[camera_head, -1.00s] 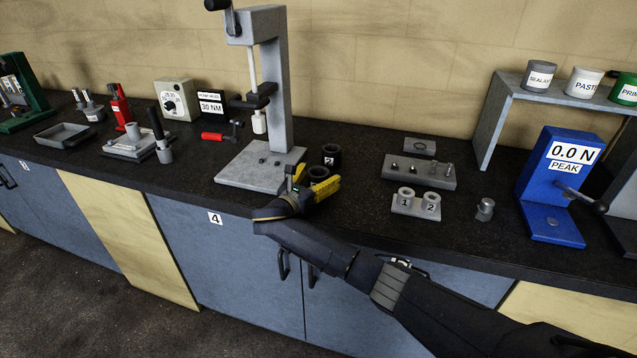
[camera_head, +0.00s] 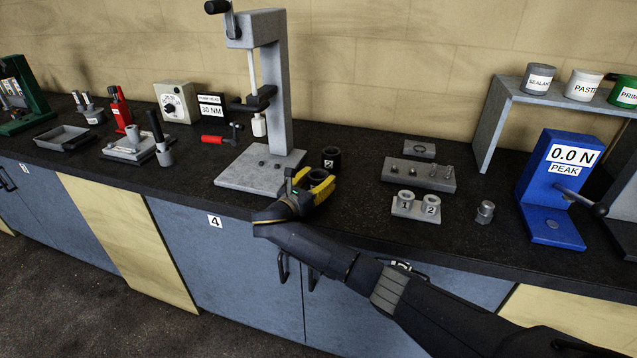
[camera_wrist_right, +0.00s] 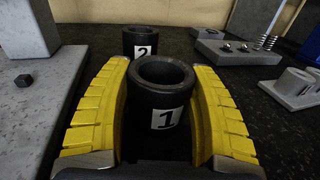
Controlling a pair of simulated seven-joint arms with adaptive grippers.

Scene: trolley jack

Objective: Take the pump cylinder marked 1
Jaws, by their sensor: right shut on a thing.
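The pump cylinder marked 1 (camera_wrist_right: 161,105) is a short black hollow cylinder with a white label, upright in the right wrist view. My right gripper (camera_wrist_right: 163,110) has its yellow ribbed fingers on both sides of it and is shut on it. In the head view, the right gripper (camera_head: 316,188) is at the bench's front edge, and the cylinder's dark rim (camera_head: 319,175) shows between the fingers. I cannot tell whether it still touches the bench. The pump cylinder marked 2 (camera_head: 331,158) stands just behind it, also in the wrist view (camera_wrist_right: 141,41). My left gripper is not in view.
The grey press (camera_head: 250,180) stands close to the left of the gripper. A small grey block with sockets 1 and 2 (camera_head: 416,212) and a grey parts tray (camera_head: 419,183) lie to the right. The dark bench top (camera_head: 360,222) is clear between them.

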